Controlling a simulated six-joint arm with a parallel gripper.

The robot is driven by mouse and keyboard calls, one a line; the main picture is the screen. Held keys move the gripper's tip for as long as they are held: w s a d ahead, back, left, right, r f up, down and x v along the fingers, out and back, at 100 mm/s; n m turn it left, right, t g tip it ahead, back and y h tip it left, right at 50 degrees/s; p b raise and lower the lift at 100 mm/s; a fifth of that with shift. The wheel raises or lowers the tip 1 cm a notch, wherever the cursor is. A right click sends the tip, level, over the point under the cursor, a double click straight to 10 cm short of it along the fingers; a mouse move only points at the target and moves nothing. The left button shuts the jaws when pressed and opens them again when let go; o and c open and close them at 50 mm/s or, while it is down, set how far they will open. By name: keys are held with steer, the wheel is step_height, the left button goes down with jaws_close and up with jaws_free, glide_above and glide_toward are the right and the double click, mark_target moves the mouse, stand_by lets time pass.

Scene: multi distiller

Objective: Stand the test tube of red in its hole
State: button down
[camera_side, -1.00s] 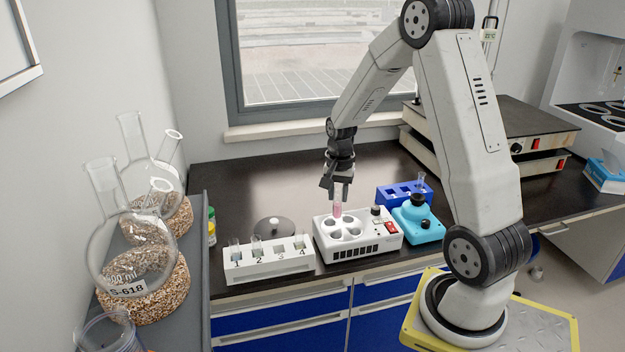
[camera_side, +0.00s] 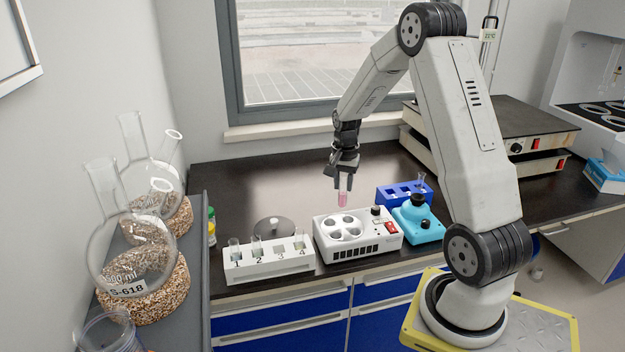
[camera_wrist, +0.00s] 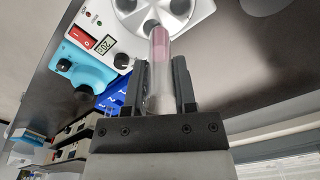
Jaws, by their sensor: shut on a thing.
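The test tube of red (camera_side: 342,200) holds pinkish-red liquid and hangs nearly upright below my gripper (camera_side: 343,178). My gripper is shut on the tube's upper part. In the side view the tube is above the back edge of a white device with several round holes (camera_side: 385,243). The wrist view shows the tube (camera_wrist: 161,60) between both fingers (camera_wrist: 162,85), its lower end in front of the white device (camera_wrist: 125,32). A white rack (camera_side: 270,270) with numbered holes stands left of the device and holds clear tubes.
A turquoise device (camera_side: 418,232) with a black top stands close on the right of the white device. A blue rack (camera_side: 392,194) with a tube is behind it. A grey round lid (camera_side: 273,228) lies behind the white rack. The back-left bench top is clear.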

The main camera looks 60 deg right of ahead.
steer(key=s+d+m, duration=0.2)
steer(key=s+d, duration=0.1)
steer(key=d, duration=0.9)
steer(key=s+d+f+m, duration=0.1)
steer(key=s+d, duration=0.2)
steer(key=d, duration=0.9)
steer(key=shift+s+f+m, duration=0.25)
steer(key=shift+s+m, duration=0.1)
steer(key=shift+m, duration=0.05)
steer(key=shift+d+f, duration=0.1)
steer(key=shift+f, duration=2.1)
steer(key=shift+f, duration=0.5)
steer(key=shift+f, duration=0.75)
steer(key=shift+f, duration=0.35)
steer(key=shift+f, duration=0.35)
